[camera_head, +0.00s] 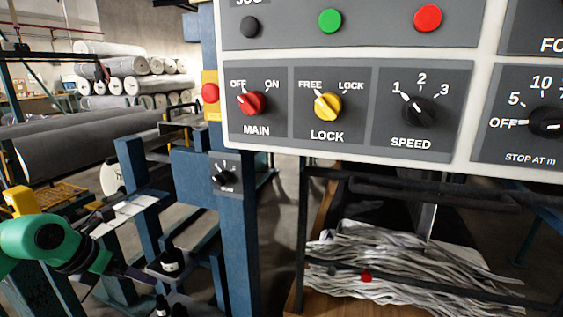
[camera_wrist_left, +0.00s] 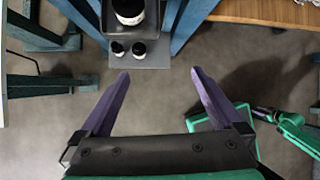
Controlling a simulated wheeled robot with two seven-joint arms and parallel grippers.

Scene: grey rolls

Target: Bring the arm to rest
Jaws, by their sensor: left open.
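My left arm, green, comes in at the lower left of the head view. Its left gripper (camera_head: 135,274) is below and left of the control panel, near a blue frame. In the left wrist view the purple fingers of the left gripper (camera_wrist_left: 160,77) stand wide apart with nothing between them. Beyond the fingertips are a small grey shelf and dark bottles. My right gripper does not show in either view.
The control panel (camera_head: 349,107) with several knobs fills the upper right. A blue post (camera_head: 237,250) stands below it. A black bottle (camera_head: 170,262) is close to the left gripper. Grey rolls (camera_head: 80,139) lie behind at left. Pale strips (camera_head: 400,262) lie at lower right.

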